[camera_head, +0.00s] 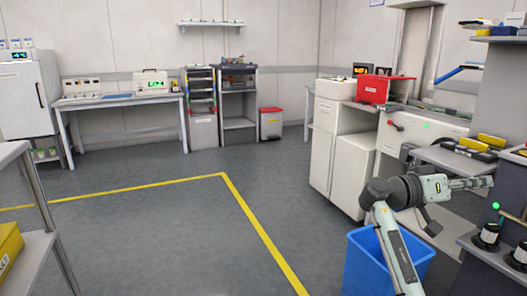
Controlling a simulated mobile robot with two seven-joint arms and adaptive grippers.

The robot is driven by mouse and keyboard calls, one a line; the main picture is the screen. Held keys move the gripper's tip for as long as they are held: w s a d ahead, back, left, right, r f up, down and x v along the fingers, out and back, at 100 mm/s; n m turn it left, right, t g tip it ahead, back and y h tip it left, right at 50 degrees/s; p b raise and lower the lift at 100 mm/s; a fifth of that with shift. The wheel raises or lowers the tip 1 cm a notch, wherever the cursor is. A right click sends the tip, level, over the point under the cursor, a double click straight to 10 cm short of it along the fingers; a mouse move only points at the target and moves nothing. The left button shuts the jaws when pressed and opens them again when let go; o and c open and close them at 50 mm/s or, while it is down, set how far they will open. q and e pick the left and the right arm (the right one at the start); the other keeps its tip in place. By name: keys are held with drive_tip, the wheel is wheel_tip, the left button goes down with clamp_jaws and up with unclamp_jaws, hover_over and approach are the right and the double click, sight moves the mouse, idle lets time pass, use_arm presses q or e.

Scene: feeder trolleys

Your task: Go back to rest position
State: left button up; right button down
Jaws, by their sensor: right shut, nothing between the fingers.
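My right gripper (472,184) is at the right side of the head view, at the end of my grey and white right arm (395,235). Its fingers point to the right and are shut with nothing visible between them. The gripper is in the air, in front of the cabinets and beside a shelf unit. My left gripper is not in the head view.
A blue bin (362,265) stands below my right arm. A shelf unit (495,258) with dark cylinders is close at right. White cabinets (352,170) carry a red box (386,89). A rack (35,248) is at left. The yellow-lined grey floor (150,215) is clear.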

drive_tip(key=s+d+f+g+h, duration=0.2)
drive_tip(key=s+d+f+g, duration=0.1)
drive_tip(key=d, duration=0.7)
drive_tip(key=w+f+n+t+y, duration=0.5)
drive_tip(key=w+f+n+t, duration=0.1)
drive_tip(key=w+f, duration=0.25)
drive_tip(key=w+a+f+n+t+y, duration=0.3)
drive_tip(key=w+a+f+y, duration=0.25)
drive_tip(key=a+f, duration=0.2)
drive_tip(key=w+a+f+n+t+y, duration=0.3)
drive_tip(key=w+a+f+y, duration=0.25)
drive_tip(key=a+f, duration=0.2)
drive_tip(key=s+a+f+g+y, duration=0.15)
drive_tip(key=s+a+f, duration=0.25)
drive_tip(key=s+f, duration=0.6)
drive_tip(key=s+a+f+g+y, duration=0.15)
drive_tip(key=s+a+f, duration=0.25)
drive_tip(key=s+f, duration=0.65)
drive_tip(key=s+a+f+g, duration=0.2)
drive_tip(key=s+f, duration=0.2)
drive_tip(key=s, duration=0.8)
drive_tip(key=s+a+f+g, duration=0.1)
drive_tip(key=s+a+f, duration=0.2)
drive_tip(key=s, duration=0.9)
drive_tip(key=shift+a+f+n+g+y, duration=0.3)
drive_tip(key=shift+f+n+g+y, duration=0.1)
drive_tip(key=shift+f, duration=0.5)
